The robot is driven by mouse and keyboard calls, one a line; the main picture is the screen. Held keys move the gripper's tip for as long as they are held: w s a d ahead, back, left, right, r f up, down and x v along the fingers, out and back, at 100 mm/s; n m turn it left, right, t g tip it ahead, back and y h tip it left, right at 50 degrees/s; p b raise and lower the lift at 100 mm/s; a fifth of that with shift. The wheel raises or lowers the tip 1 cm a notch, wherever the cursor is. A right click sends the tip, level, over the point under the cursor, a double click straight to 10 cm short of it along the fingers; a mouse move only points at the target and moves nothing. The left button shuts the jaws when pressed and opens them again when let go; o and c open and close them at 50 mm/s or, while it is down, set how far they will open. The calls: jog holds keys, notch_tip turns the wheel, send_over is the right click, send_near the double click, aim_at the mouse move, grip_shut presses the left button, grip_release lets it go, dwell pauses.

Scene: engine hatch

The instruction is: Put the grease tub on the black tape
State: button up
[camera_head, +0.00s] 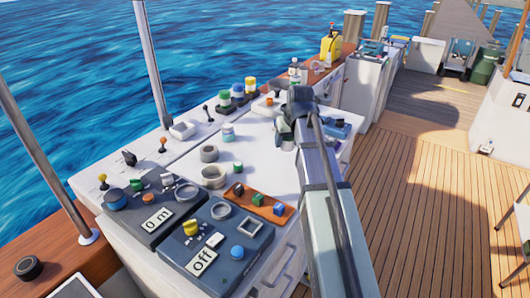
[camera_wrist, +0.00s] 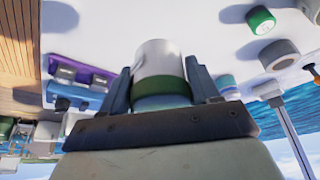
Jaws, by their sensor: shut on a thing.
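My gripper (camera_head: 290,110) is over the far right part of the white worktop. In the wrist view, my gripper (camera_wrist: 163,95) is shut on a white cylinder with a green band, apparently the grease tub (camera_wrist: 158,62). In the head view the tub is mostly hidden by the gripper. A dark grey ring, apparently the black tape (camera_head: 209,158), lies flat on the worktop to the left of my gripper. A grey roll (camera_wrist: 280,55) at the right of the wrist view looks like the same tape.
Near the tape are a beige roll (camera_head: 213,183), a small green-topped piece (camera_head: 238,167) and a blue-lidded jar (camera_head: 228,135). Blue items (camera_head: 336,127) lie right of my gripper. Control panels (camera_head: 217,250) and an orange tray (camera_head: 258,202) stand in front.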

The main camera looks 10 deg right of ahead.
jog(key=shift+a+r, duration=0.1)
jog(key=shift+r, duration=0.25)
jog(key=w+a+n, duration=0.1)
jog(key=a+n, duration=0.1)
jog(key=a, duration=1.2)
jog(key=w+a+n+y, duration=0.1)
jog(key=a+n, duration=0.1)
jog(key=a, duration=1.2)
jog(key=a+n+g+y, duration=0.1)
jog(key=a+n, duration=0.1)
jog(key=a, duration=1.2)
jog(key=shift+w+a+f, duration=0.2)
jog(key=shift+w+f, duration=0.1)
jog(key=shift+w, duration=0.1)
jog(key=s+a+n+y, duration=0.1)
jog(key=s+a+n, duration=0.35)
jog(key=a, duration=1.15)
jog(key=n+g, duration=0.2)
send_over(22, 264)
jog(key=d, duration=0.1)
notch_tip(22, 264, down, 8)
jog(key=shift+y, duration=0.4)
jog(key=f, duration=1)
jog(key=shift+s+d, duration=0.1)
jog(key=shift+s, duration=0.1)
jog(key=shift+f, duration=0.15)
